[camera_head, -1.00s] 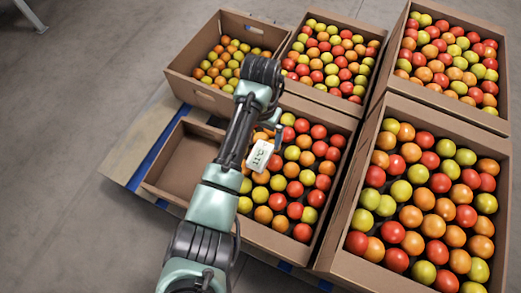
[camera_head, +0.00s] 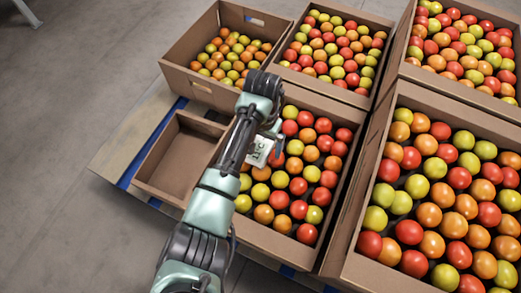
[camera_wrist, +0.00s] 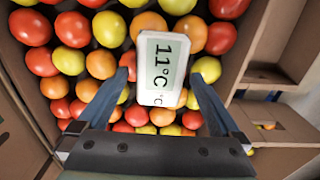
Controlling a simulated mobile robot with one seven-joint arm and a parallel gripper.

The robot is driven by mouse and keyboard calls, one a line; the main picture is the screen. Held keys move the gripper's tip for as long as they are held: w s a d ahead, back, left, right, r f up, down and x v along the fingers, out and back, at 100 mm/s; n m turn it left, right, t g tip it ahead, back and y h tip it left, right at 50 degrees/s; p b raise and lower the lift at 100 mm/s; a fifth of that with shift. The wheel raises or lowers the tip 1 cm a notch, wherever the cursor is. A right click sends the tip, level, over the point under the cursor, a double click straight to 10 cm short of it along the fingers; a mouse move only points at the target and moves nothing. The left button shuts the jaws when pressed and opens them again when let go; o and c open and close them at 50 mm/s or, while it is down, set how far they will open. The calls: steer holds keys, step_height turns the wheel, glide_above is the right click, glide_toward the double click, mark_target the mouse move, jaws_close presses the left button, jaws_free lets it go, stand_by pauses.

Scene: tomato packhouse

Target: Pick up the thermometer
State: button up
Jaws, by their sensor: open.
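In the head view the thermometer (camera_head: 260,152) shows beside my gripper (camera_head: 275,140), partly hidden by my arm.
The tomato box (camera_head: 270,239) has cardboard walls and several red, orange and yellow tomatoes. An empty box section (camera_head: 178,158) lies to its left. More tomato boxes stand behind (camera_head: 218,88) and to the right (camera_head: 375,268). Open floor lies at the left.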

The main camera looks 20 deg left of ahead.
steer(key=shift+r, duration=0.1)
jaws_close()
stand_by(0.3)
